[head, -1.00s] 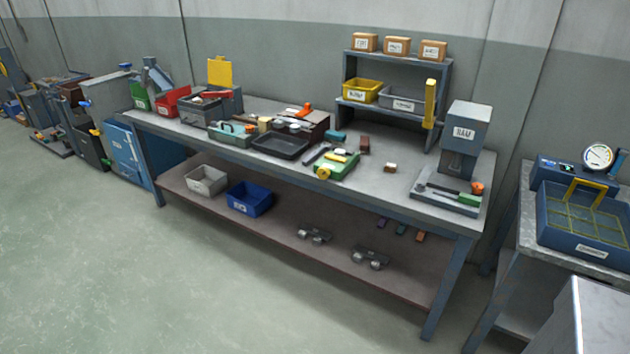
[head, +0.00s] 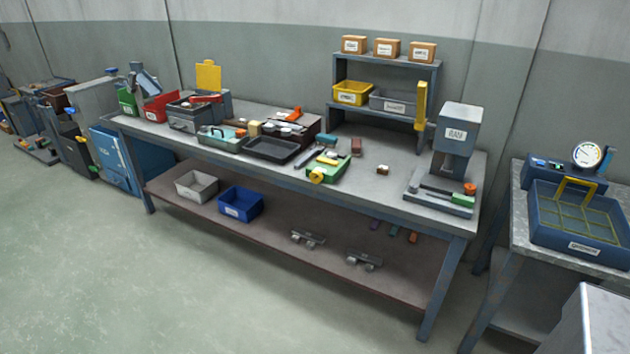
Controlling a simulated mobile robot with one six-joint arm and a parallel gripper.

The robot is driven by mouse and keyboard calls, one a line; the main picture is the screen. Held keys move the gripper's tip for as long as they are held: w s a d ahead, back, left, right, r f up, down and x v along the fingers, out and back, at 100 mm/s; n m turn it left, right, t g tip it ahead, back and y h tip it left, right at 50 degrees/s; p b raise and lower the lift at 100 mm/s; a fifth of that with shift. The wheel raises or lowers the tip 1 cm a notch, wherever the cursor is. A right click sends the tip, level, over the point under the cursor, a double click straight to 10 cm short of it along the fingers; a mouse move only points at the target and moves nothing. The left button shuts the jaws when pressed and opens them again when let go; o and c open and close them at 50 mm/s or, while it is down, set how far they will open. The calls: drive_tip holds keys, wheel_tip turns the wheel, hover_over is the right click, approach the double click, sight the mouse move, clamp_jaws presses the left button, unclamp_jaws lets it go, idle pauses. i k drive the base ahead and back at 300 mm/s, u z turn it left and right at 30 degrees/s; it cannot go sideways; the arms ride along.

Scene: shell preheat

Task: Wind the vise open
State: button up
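A small green device with a yellow round knob (head: 328,168) sits near the front edge of the long workbench (head: 370,200), right of the dark tray. It looks like the vise, but it is too small here to be sure, and I cannot tell how far its jaws stand apart. My gripper is not in view. Nothing touches the green device from my side.
A dark tray (head: 271,150) lies left of the green device. A grey press-like machine (head: 458,135) stands at the bench's right end. A second table with a blue basket (head: 575,225) is at right. The floor (head: 150,290) in front is clear.

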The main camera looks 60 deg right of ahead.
sight(316, 176)
drive_tip(key=i, duration=0.9)
